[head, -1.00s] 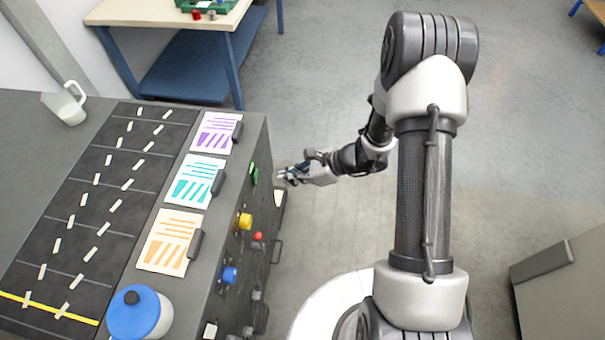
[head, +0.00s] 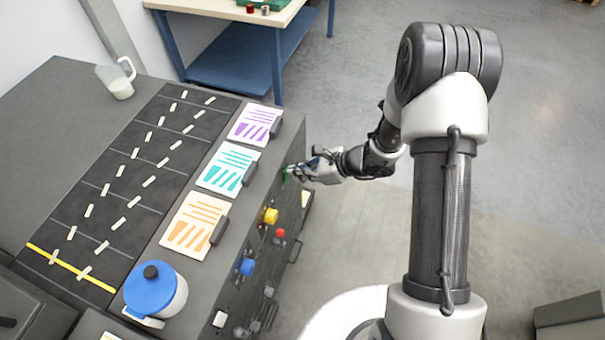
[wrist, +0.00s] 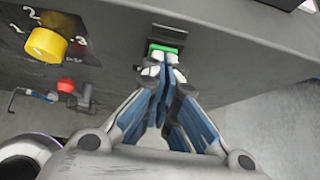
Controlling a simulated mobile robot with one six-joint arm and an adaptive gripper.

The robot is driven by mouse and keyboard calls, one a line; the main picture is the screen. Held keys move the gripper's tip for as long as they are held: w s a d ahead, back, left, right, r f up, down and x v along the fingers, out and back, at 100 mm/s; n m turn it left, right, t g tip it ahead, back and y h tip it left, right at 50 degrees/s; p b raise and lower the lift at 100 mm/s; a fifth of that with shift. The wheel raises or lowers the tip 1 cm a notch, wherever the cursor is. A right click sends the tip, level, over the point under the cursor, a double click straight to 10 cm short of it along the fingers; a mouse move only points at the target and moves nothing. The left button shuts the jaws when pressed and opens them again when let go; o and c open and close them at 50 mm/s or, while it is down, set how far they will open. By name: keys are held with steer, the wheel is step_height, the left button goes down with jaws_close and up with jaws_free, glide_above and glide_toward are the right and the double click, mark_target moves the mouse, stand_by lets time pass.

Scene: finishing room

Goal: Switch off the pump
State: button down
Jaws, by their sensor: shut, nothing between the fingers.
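A green switch (wrist: 165,47) in a dark frame sits on the machine's front panel in the wrist view. Only a sliver of green (head: 286,175) shows beside my fingers in the head view. My gripper (wrist: 164,68) is shut and empty, its fingertips right at the switch's lower edge, partly covering it. I cannot tell whether they touch it or which way it is set. In the head view my gripper (head: 293,172) reaches the panel from the right. No label naming the pump is readable.
A yellow numbered knob (wrist: 46,44) and a red knob (wrist: 66,86) are left of the switch in the wrist view. A blue knob (head: 246,267) is lower on the panel.

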steer(key=shift+r, duration=0.15)
steer(key=shift+r+p, duration=0.45)
steer(key=shift+r, duration=0.25)
steer(key=p+v, duration=0.3)
steer(key=v, duration=1)
steer(key=shift+r, duration=0.1)
